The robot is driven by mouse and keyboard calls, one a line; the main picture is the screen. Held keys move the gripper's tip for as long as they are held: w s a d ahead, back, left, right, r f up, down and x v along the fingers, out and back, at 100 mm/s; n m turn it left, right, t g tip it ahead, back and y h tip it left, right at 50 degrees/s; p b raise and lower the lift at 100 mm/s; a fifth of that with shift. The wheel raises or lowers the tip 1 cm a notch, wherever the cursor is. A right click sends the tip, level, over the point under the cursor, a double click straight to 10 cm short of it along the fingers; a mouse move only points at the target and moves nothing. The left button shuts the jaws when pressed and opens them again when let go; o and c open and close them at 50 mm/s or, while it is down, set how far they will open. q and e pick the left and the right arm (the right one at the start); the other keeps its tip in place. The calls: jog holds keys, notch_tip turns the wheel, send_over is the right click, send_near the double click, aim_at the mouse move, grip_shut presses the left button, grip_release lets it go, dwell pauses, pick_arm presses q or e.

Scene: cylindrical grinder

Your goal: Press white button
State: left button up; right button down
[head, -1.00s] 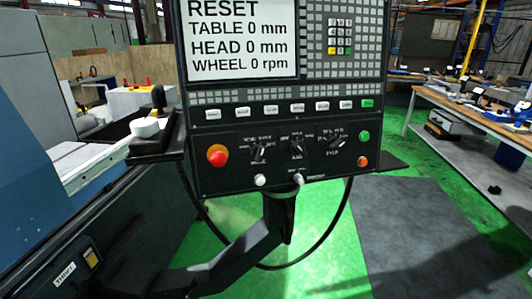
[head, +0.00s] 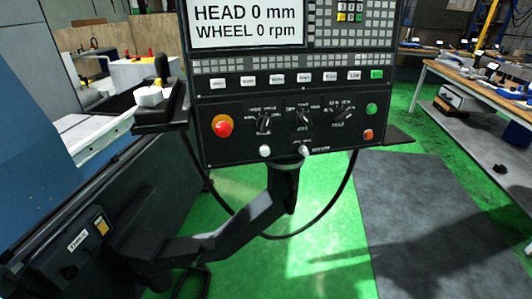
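The control panel (head: 285,132) hangs on a black support arm in the middle of the head view. A round white button (head: 265,151) sits at its lower edge, below a black rotary knob. A second small pale knob or switch (head: 304,150) is to its right. A row of white rectangular keys (head: 276,79) runs across the panel above the knobs. The screen (head: 246,22) reads "HEAD 0 mm" and "WHEEL 0 rpm". Neither of my grippers shows in this view.
A red emergency stop (head: 222,126) is left of the knobs, and green (head: 371,109) and orange-red (head: 368,134) buttons are at the right. The black support arm (head: 232,226) and a hanging cable are below the panel. A workbench (head: 480,84) stands at right. Green floor lies between.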

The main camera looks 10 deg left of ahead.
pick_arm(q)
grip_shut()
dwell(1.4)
